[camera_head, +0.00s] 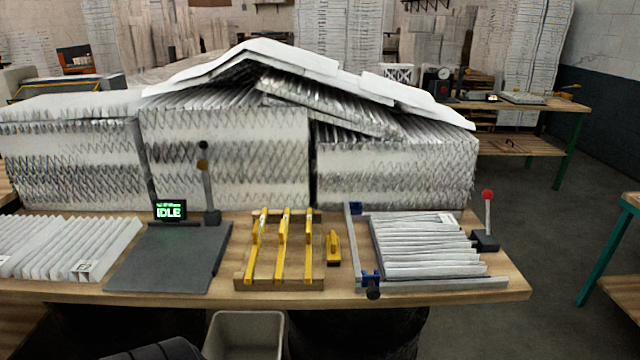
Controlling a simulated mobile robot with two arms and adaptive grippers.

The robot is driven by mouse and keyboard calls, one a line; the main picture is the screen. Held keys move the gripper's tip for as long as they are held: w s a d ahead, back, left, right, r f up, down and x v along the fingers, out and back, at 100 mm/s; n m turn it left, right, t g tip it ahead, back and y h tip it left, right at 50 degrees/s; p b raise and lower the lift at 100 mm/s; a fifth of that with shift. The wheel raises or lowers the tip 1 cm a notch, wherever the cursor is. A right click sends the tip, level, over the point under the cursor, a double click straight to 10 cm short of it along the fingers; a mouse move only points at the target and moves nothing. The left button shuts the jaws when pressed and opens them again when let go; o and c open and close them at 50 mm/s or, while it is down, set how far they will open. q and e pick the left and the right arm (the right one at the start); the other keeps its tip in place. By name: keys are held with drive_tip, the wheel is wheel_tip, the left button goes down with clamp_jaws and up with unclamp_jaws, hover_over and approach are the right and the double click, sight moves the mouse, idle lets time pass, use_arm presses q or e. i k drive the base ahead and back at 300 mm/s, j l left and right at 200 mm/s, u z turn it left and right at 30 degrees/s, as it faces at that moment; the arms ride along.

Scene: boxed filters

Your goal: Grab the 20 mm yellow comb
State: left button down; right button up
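Three long yellow combs lie side by side, running front to back, in a wooden rack (280,286) on the workbench: a left comb (256,245), a middle comb (282,245) and a right comb (308,245). Each has a small pale mark near its far end, too small to read, so I cannot tell which is the 20 mm one. A shorter yellow tool (333,248) lies just right of the rack, apart from it. Neither of my grippers shows in the head view.
A dark grey plate (170,260) with an IDLE display (169,210) sits left of the rack. A pleated filter (425,248) lies in a metal frame at right, beside a red-knobbed lever (487,215). Stacked filters (225,150) stand behind. A grey bin (245,335) is below the front edge.

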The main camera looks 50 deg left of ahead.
sight(257, 231)
drive_tip(key=u, duration=2)
